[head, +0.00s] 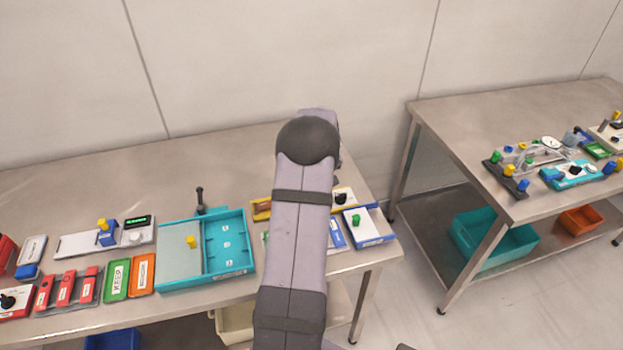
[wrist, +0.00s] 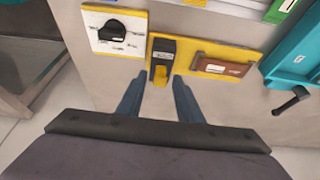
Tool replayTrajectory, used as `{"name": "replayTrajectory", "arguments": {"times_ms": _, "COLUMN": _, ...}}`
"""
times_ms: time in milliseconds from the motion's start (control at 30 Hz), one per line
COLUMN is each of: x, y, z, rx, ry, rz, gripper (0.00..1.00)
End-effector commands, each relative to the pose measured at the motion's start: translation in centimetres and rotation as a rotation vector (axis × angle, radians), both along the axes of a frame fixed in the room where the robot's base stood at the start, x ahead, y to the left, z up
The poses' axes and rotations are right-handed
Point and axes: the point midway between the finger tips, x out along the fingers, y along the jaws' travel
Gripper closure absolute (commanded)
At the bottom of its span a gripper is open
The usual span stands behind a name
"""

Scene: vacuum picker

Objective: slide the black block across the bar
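In the wrist view, the black block (wrist: 163,46) sits at the left end of a yellow plate or bar (wrist: 240,53). A yellow knob (wrist: 159,74) sticks out from the block towards me. My gripper (wrist: 158,80) is open, with one finger to each side of the yellow knob. The knob shows between the fingertips with gaps on both sides; I cannot tell whether the tips reach its depth. A brown block (wrist: 221,66) is on the right part of the plate. In the head view my arm hides the black block and my gripper; the plate's brown-block end (head: 261,210) shows.
A white panel with a black knob (wrist: 111,40) is left of the plate in the wrist view. A teal tray (head: 250,267) stands beside the plate, with a dark upright lever (head: 200,198) behind it. A white-and-blue box with a green knob (head: 369,228) is near the table's right edge.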

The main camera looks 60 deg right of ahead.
Motion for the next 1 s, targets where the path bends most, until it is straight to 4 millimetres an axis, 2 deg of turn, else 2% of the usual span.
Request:
{"name": "replayTrajectory", "arguments": {"times_ms": 200, "x": 0.2, "y": -0.2, "z": -0.8, "rx": 0.002, "ry": 0.001, "rz": 0.001, "gripper": 0.67}}
{"name": "replayTrajectory", "arguments": {"times_ms": 467, "x": 0.2, "y": -0.2, "z": -0.9, "rx": 0.0, "ry": 0.001, "rz": 0.001, "gripper": 0.67}}
{"name": "replayTrajectory", "arguments": {"times_ms": 600, "x": 0.2, "y": -0.2, "z": -0.9, "rx": 0.0, "ry": 0.001, "rz": 0.001, "gripper": 1.0}}
{"name": "replayTrajectory", "arguments": {"times_ms": 833, "x": 0.5, "y": 0.1, "z": -0.9, "rx": 0.001, "ry": 0.001, "rz": 0.002, "gripper": 1.0}}
{"name": "replayTrajectory", "arguments": {"times_ms": 1000, "x": 2.9, "y": 2.4, "z": -0.9, "rx": 0.0, "ry": 0.001, "rz": 0.007, "gripper": 1.0}}
